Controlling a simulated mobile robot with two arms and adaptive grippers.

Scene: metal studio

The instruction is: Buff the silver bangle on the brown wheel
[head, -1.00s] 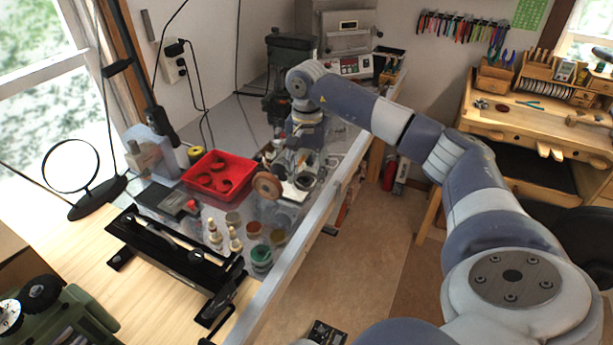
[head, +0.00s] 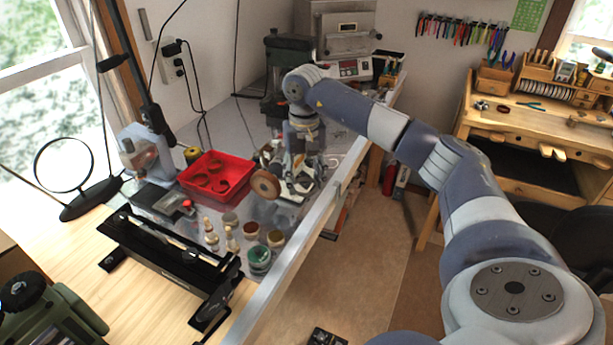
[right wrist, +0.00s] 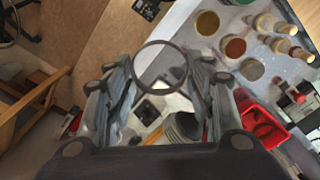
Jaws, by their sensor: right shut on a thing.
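The brown wheel (head: 265,185) is a tan disc facing forward near the bench's front edge in the head view. My right gripper (head: 295,175) points down just right of and behind it, small and partly lost among the buffing machine's parts. In the right wrist view my right gripper (right wrist: 160,72) is shut on the silver bangle (right wrist: 160,42), a thin grey ring held upright between the fingertips. I cannot make out the bangle clearly in the head view. Whether it touches the wheel cannot be told. My left gripper is not in view.
A red tray (head: 247,163) with dark rings stands left of the wheel. Several small jars (head: 260,256) and pale cones (head: 211,236) stand in front. A black rail device (head: 165,250) lies front left. The bench's metal edge (head: 300,237) runs along the right, with open floor beyond.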

